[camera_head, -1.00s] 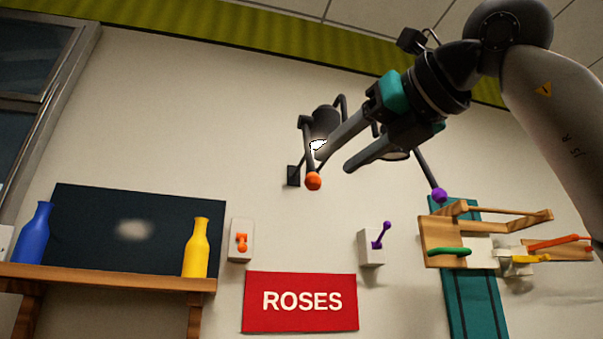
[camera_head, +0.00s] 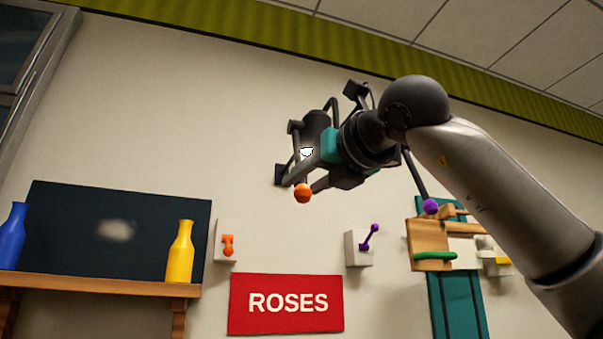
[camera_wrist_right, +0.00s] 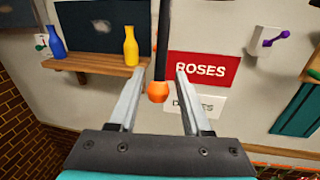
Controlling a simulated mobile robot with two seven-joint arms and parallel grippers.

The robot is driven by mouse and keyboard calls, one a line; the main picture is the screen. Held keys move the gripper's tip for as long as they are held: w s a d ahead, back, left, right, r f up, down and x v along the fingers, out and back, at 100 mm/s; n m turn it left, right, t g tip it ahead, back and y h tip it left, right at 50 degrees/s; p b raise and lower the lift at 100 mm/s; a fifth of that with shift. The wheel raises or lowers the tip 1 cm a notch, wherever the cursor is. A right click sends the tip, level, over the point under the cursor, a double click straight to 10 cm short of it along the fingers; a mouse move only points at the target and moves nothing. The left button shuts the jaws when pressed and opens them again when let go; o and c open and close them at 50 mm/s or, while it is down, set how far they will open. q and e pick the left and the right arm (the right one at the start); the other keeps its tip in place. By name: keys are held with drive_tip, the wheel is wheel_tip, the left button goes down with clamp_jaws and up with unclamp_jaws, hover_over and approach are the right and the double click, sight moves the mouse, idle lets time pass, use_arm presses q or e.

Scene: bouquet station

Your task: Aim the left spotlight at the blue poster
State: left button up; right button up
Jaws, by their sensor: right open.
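The left spotlight (camera_head: 317,124) is a black lamp on a wall bracket, with a lit white lens. Its dark rod hangs down and ends in an orange ball (camera_head: 302,194). My right gripper (camera_head: 300,184) is open, with its fingertips near the ball. In the right wrist view the rod and the orange ball (camera_wrist_right: 158,92) show between the two spread fingers; contact cannot be told. No poster is clearly blue; a dark panel (camera_head: 65,215) with a pale patch hangs at left, and a red ROSES poster (camera_head: 286,304) below. My left gripper is out of view.
A wooden shelf (camera_head: 100,286) holds a blue bottle (camera_head: 12,236) and a yellow bottle (camera_head: 180,252). A purple ball (camera_head: 431,206) hangs on another rod at right. Wall switches have orange (camera_head: 228,246) and purple (camera_head: 370,236) levers. A wooden rack (camera_head: 430,240) is at right.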

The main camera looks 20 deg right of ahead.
drive_tip(key=shift+x, duration=1)
drive_tip(key=shift+s, duration=0.1)
clamp_jaws()
idle(0.7)
